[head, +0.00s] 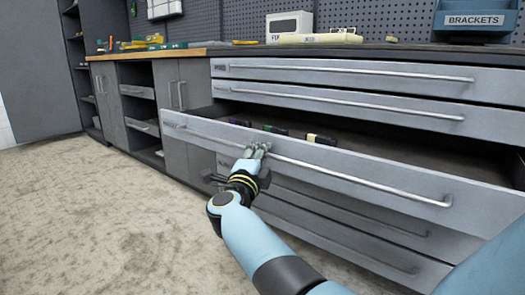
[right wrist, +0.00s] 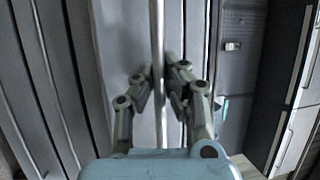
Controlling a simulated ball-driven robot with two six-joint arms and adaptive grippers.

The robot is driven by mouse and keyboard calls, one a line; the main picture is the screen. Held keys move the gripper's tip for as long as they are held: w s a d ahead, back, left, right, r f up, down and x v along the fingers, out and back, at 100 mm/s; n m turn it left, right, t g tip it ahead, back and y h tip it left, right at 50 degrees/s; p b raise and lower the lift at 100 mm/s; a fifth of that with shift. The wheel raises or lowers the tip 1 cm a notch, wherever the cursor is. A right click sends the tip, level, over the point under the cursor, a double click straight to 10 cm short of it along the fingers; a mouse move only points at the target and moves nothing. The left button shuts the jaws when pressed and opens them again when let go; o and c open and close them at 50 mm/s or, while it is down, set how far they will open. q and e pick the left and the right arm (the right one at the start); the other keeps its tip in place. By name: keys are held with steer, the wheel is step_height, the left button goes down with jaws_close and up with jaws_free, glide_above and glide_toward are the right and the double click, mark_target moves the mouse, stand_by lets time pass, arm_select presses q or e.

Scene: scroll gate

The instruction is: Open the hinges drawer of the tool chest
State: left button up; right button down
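The tool chest has a stack of wide grey drawers under the workbench. The third drawer from the top (head: 330,160) stands pulled out, with its inside showing; its small label at the left end is too small to read. Its long bar handle (head: 375,181) runs along the front. My right gripper (head: 257,150) is at this handle, left of its middle. In the right wrist view, the handle bar (right wrist: 158,30) passes between the two fingertips (right wrist: 159,72), which close in on it from both sides. My left gripper is not in view.
Several dark items with coloured ends (head: 320,139) lie in the open drawer. The two drawers above (head: 345,72) are shut. A blue brackets bin (head: 474,20) and a white box (head: 289,25) stand on the worktop. The floor (head: 90,215) at left is clear.

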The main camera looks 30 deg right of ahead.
steer(key=shift+s+f, duration=0.1)
steer(key=shift+f, duration=0.2)
steer(key=c, duration=1.4)
jaws_free()
steer(key=shift+r, duration=0.1)
steer(key=shift+r, duration=0.1)
